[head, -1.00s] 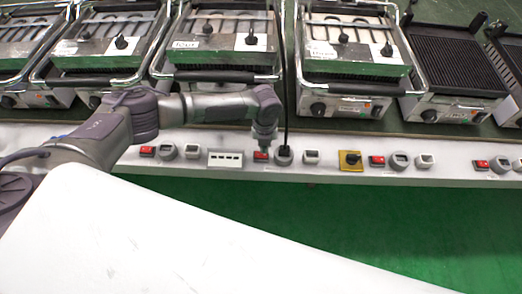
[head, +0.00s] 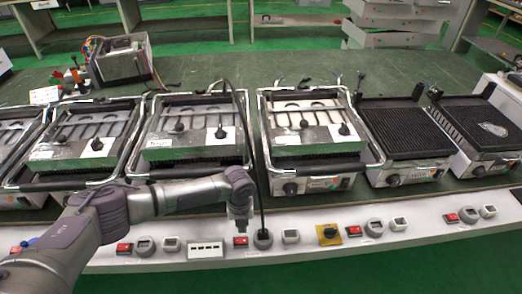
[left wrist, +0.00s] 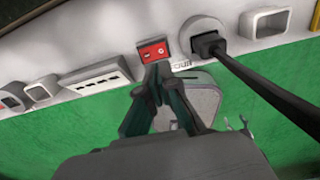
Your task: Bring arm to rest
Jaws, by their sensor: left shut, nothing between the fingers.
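My left arm reaches in from the left in the head view. My left gripper (head: 240,228) points down at the white front panel (head: 100,262). Its fingers are shut and empty. A red switch (head: 241,242) sits right at the fingertips. In the left wrist view the closed fingertips (left wrist: 158,70) are at the lower edge of the red switch (left wrist: 153,52); I cannot tell whether they touch it. My right gripper is not in view.
A black cable plug (left wrist: 210,44) sits in a round socket just right of the switch, its cable (head: 252,150) rising close to my gripper. Several contact grills (head: 195,130) stand on the dark green table (head: 200,72) behind the panel. A yellow knob plate (head: 329,235) is further right.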

